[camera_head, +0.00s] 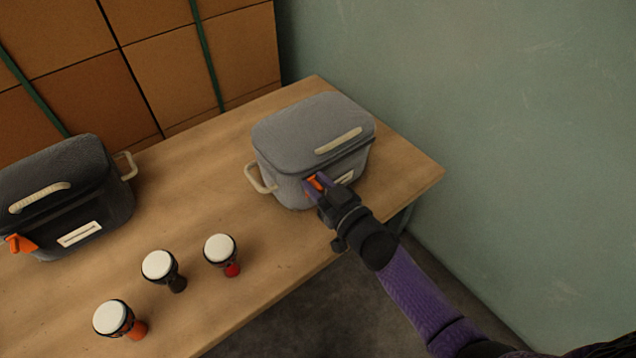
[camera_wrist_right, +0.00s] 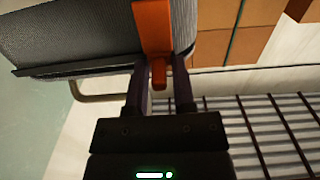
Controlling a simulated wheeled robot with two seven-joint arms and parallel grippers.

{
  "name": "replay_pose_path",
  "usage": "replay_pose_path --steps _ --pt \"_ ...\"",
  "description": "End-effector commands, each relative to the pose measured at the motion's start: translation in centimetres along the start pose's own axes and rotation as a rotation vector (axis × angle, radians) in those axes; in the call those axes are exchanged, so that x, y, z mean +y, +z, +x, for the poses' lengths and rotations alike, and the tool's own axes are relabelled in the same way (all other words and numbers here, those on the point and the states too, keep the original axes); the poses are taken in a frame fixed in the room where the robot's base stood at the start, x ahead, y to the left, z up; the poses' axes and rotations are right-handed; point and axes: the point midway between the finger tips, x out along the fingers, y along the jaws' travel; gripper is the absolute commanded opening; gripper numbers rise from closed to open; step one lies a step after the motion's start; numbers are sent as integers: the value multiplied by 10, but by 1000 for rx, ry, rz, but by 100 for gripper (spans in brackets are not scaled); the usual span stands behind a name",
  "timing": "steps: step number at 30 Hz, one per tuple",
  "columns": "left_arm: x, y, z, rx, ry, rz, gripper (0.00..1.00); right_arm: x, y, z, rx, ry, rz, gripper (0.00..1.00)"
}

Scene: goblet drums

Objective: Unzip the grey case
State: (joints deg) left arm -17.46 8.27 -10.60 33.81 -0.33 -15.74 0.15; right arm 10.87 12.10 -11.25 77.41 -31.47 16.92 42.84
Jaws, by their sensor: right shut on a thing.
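The grey case (camera_head: 308,130) stands on the right part of the table with its lid down, a cream handle on the lid and another at its left side. Its orange zip pull (camera_head: 313,182) is at the front, left of a white label. My right gripper (camera_head: 314,185) is at the case front, shut on the orange pull. In the right wrist view the orange pull (camera_wrist_right: 153,30) passes between the two dark fingers (camera_wrist_right: 160,85), below the grey case (camera_wrist_right: 75,30). How far the zip is open cannot be seen. My left gripper is not in view.
A darker case (camera_head: 60,190) with an orange pull stands at the left of the wooden table (camera_head: 215,150). Cardboard boxes (camera_head: 150,60) are behind; a green wall (camera_head: 480,110) is right.

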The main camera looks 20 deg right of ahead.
Motion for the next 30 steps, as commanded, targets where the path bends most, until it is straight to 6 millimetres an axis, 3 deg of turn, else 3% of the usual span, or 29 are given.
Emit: replay_pose_path --steps 5,8,21,30 --pt "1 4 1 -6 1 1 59 7 1 0 -4 1 -2 0" --pt "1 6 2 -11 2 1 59 22 2 0 -5 2 -4 0" --pt "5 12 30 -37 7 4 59 126 6 0 -5 3 -5 0" --pt "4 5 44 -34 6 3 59 161 3 0 -4 1 0 0"
